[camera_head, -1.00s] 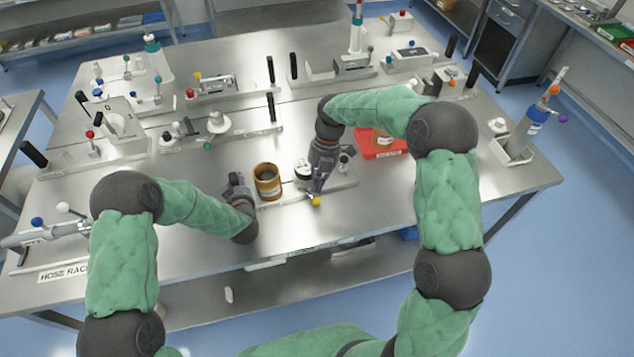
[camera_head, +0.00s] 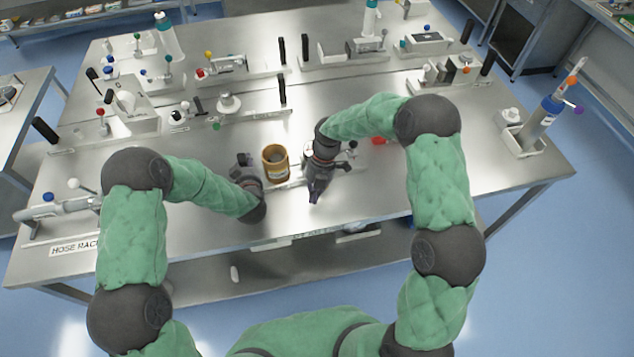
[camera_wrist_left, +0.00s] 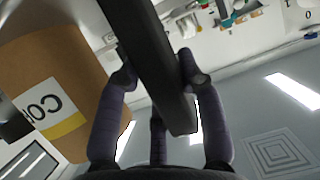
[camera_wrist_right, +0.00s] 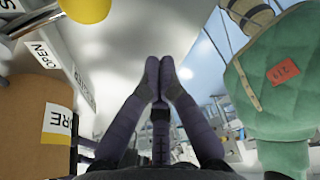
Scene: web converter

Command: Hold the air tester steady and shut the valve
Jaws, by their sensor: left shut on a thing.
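My left gripper (camera_head: 243,165) is shut on a black upright handle (camera_wrist_left: 150,65), which stands between its fingers in the left wrist view. An orange-brown cylinder (camera_head: 276,171) with a partly readable label stands just right of that gripper; it also fills the left of the left wrist view (camera_wrist_left: 65,75). My right gripper (camera_head: 315,197) has its fingertips together with nothing between them in the right wrist view (camera_wrist_right: 159,65). A yellow ball knob (camera_wrist_right: 85,8) on a lever is at the upper left there, apart from the fingertips, near an "OPEN" label (camera_wrist_right: 45,57). The head view hides the knob.
Other fixtures with black handles and coloured knobs line the back of the steel table (camera_head: 180,255). A hose rack (camera_head: 60,208) is at the left, a bottle holder (camera_head: 525,140) at the right. The front strip is clear.

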